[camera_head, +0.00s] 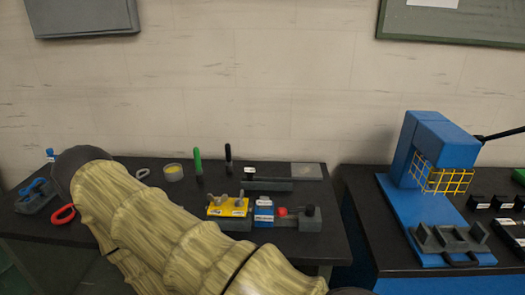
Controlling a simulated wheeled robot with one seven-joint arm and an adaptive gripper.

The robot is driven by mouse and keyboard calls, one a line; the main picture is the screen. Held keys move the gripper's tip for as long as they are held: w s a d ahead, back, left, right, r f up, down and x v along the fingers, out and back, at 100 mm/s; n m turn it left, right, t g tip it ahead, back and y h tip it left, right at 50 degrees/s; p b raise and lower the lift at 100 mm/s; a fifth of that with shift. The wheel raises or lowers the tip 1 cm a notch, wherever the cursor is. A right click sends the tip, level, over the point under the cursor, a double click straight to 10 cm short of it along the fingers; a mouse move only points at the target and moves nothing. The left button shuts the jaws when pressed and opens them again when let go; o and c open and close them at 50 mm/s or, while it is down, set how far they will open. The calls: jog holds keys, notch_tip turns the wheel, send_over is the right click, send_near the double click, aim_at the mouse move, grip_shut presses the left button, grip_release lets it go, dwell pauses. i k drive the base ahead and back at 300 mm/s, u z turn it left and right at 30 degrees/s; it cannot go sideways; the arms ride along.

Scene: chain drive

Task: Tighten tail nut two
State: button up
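I cannot make out a tail nut or a chain drive for certain at this size. A yellow block (228,207) with several grey pegs or knobs stands on the dark table. A blue block (263,214) with white labels sits to its right, on a grey base (310,223) with a red knob (282,211) and a black knob (309,210). My arm, in a tan sleeve, crosses the lower left and hides part of the table. My gripper does not show.
Behind stand a green-handled tool (198,162), a black-handled tool (228,158), a yellow-filled cup (174,172) and a grey bar (268,184). A red ring (63,214) lies left. A blue press-like machine (441,140) with a yellow grid guard (440,178) stands on the right table.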

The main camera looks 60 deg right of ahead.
aim_at(238, 202)
jog(key=k, duration=0.4)
jog(key=z, duration=1.55)
jog(key=i, duration=0.3)
jog(key=u, duration=0.05)
